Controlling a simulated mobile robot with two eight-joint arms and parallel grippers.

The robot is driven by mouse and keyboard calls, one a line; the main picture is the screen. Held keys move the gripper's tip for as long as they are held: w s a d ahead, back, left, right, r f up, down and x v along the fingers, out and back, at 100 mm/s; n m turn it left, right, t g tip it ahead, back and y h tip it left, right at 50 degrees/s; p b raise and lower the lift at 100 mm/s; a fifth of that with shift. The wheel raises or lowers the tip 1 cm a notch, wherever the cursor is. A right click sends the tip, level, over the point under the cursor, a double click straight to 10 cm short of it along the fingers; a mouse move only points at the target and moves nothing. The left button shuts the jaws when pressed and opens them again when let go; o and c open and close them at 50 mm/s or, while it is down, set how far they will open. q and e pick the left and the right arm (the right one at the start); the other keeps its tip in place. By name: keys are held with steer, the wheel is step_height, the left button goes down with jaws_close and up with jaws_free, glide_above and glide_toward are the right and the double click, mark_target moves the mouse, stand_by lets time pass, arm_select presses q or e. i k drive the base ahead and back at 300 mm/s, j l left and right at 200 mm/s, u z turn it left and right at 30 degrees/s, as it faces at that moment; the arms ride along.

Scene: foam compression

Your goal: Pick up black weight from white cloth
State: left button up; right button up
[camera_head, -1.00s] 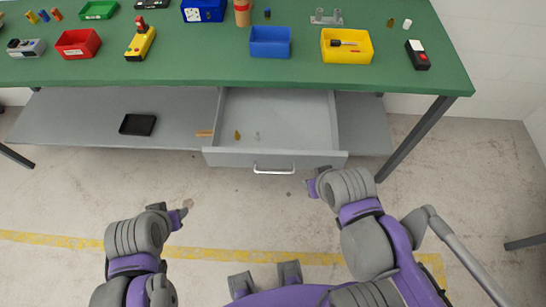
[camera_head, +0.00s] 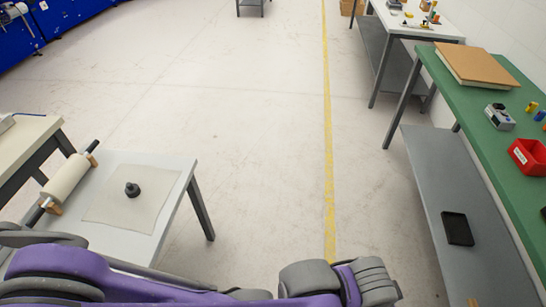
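The black weight (camera_head: 132,189) stands on the white cloth (camera_head: 110,212), which lies flat on a light grey table (camera_head: 176,167) at the left. My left arm shows at the bottom left, in front of the table's near edge, and its gripper fingers are out of frame. My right arm shows at the bottom, right of the middle. Its end (camera_head: 372,283) is over the floor, away from the weight, and its fingertips cannot be made out. Neither arm touches the weight or the cloth.
A roll of pale cloth (camera_head: 66,180) on a dark bar stands at the table's left side. A green workbench (camera_head: 462,88) with a grey lower shelf (camera_head: 440,176) runs along the right. The floor between has a yellow line (camera_head: 328,130) and is clear.

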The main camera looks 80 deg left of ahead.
mark_target(132, 190)
steer(key=u, duration=4.05)
steer(key=i+l+u, duration=0.1)
steer(key=i+u, duration=0.3)
steer(key=i+l+u, duration=0.15)
steer(key=u, duration=0.25)
steer(key=i+l+u, duration=0.25)
steer(key=u, duration=0.15)
